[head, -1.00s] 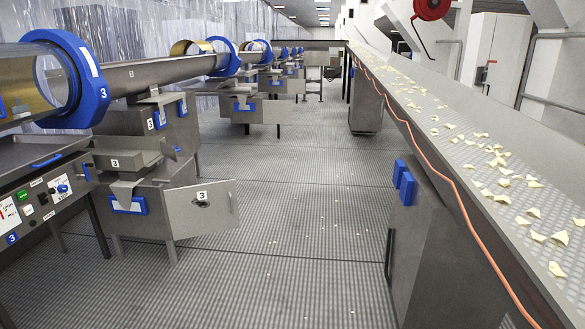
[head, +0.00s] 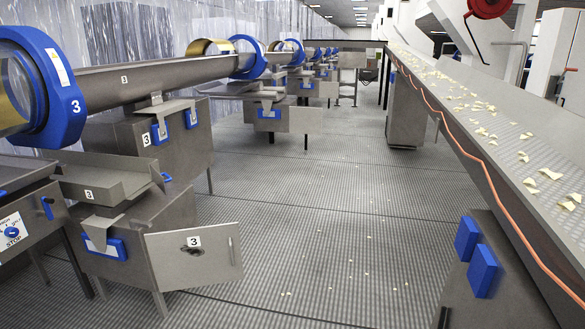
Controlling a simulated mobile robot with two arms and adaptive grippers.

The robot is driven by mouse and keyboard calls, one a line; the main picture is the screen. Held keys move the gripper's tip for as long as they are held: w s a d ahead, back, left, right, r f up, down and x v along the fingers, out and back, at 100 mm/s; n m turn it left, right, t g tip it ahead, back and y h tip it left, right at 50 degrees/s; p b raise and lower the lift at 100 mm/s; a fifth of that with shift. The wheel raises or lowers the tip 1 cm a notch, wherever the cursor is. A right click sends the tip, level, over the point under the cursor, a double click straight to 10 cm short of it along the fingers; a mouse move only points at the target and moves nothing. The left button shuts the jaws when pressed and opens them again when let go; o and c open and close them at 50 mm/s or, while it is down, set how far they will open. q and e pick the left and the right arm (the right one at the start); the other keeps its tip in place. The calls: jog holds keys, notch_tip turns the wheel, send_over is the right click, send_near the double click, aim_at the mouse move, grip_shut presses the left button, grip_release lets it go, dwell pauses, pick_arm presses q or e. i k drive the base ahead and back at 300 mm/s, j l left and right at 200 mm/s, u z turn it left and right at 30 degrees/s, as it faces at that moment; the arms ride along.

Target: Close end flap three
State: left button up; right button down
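End flap three (head: 193,257) is a grey metal door panel at the lower left of the head view. It carries a "3" label, a dark latch near its middle and an upright handle near its right edge. It stands swung out from the end of the grey box (head: 172,215) under tray three (head: 100,178). The blue-ringed drum marked 3 (head: 62,88) is above at the left. Neither of my grippers shows in the head view.
A conveyor (head: 500,150) with pale chips and an orange cable runs along the right. A grey cabinet with blue blocks (head: 480,258) stands at the lower right. The ribbed floor (head: 320,235) between is clear apart from small crumbs. More drum stations (head: 285,110) stand farther back.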

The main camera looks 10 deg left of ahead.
aim_at(157, 178)
jog(key=i+u, duration=0.25)
jog(key=i, duration=0.2)
jog(key=i+l+u, duration=0.2)
jog(key=i, duration=0.25)
jog(key=i+u, duration=0.25)
jog(key=i, duration=0.2)
jog(key=i+l+u, duration=0.25)
jog(key=i+l, duration=0.05)
jog(key=i, duration=0.1)
